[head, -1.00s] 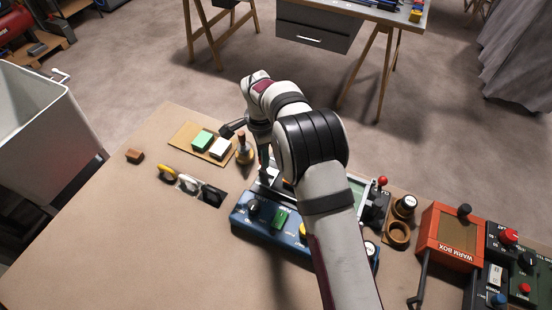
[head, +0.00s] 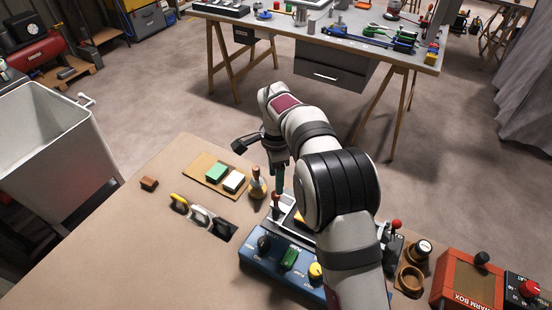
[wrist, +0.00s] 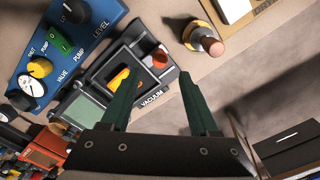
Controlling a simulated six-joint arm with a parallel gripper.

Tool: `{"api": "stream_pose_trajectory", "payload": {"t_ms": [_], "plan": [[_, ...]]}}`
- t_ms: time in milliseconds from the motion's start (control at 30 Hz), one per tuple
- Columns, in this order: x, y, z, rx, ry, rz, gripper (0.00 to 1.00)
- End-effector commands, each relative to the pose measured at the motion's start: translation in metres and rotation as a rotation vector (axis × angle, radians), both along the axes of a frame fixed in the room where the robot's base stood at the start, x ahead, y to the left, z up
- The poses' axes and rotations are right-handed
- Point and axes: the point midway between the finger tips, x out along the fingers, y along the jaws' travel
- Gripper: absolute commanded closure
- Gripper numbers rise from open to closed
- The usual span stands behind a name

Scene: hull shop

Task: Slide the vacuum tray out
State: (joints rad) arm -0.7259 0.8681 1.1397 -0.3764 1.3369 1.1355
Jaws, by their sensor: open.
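The vacuum unit is a grey framed box lettered VACUUM in the wrist view. Its tray (wrist: 112,54) has a dark inside with a yellow and orange piece (wrist: 124,80) lying in it. In the head view the tray's near end (head: 284,212) shows, but my arm hides much of the unit. My gripper (wrist: 157,76) is open, its green fingers apart and empty; the left finger overlaps the unit in the picture. In the head view my gripper (head: 275,172) hangs above the tray's end, apparently not touching it.
A blue pump panel (head: 285,272) with knobs and a green switch stands in front of the unit. A small wood-topped bottle (head: 257,187) is close left of it. A board (head: 193,172) carries green and white blocks. An orange warm box (head: 468,280) stands right.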

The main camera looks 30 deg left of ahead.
Motion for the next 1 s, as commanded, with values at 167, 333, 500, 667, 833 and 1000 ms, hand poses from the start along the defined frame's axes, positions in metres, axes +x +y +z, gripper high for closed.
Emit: {"api": "stream_pose_trajectory", "payload": {"t_ms": [167, 333, 500, 667, 833, 1000], "plan": [[0.001, 0.001, 0.056, 0.003, -0.004, 0.0, 0.38], [0.0, 0.0, 0.087, 0.001, -0.001, 0.0, 0.38], [0.0, 0.0, 0.095, 0.001, -0.001, 0.001, 0.38], [0.0, 0.0, 0.095, 0.0, 0.0, 0.001, 0.38], [0.0, 0.0, 0.095, 0.0, 0.0, 0.001, 0.38], [-0.001, -0.052, 0.123, 0.015, 0.009, 0.028, 0.38]]}}
